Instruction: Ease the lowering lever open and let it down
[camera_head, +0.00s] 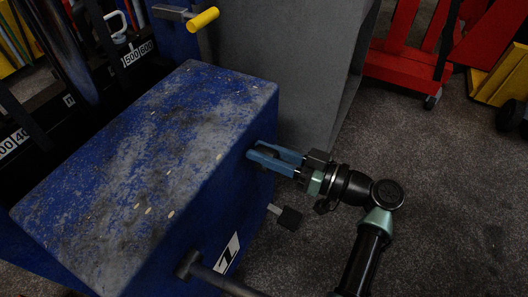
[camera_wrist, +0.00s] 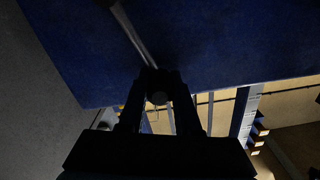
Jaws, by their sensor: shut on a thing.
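The blue jack body (camera_head: 150,150) has a worn, scuffed top and fills the left of the head view. My gripper (camera_head: 258,154), with blue fingers, is at its right-hand face near the top edge. The fingers are shut on a dark knob, which I take to be the end of the lowering lever (camera_wrist: 158,97). In the wrist view its thin rod (camera_wrist: 132,36) runs up and left across the blue face, and the knob sits between the dark fingers. The fingers hide much of the lever in the head view, so its angle is hard to tell there.
A pedal with a black pad (camera_head: 290,217) sticks out below my gripper. A grey bar (camera_head: 215,279) projects from the lower blue face. A yellow-handled lever (camera_head: 203,19) is at the top. A grey block (camera_head: 290,60) stands behind. Dark floor (camera_head: 440,180) is open at right.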

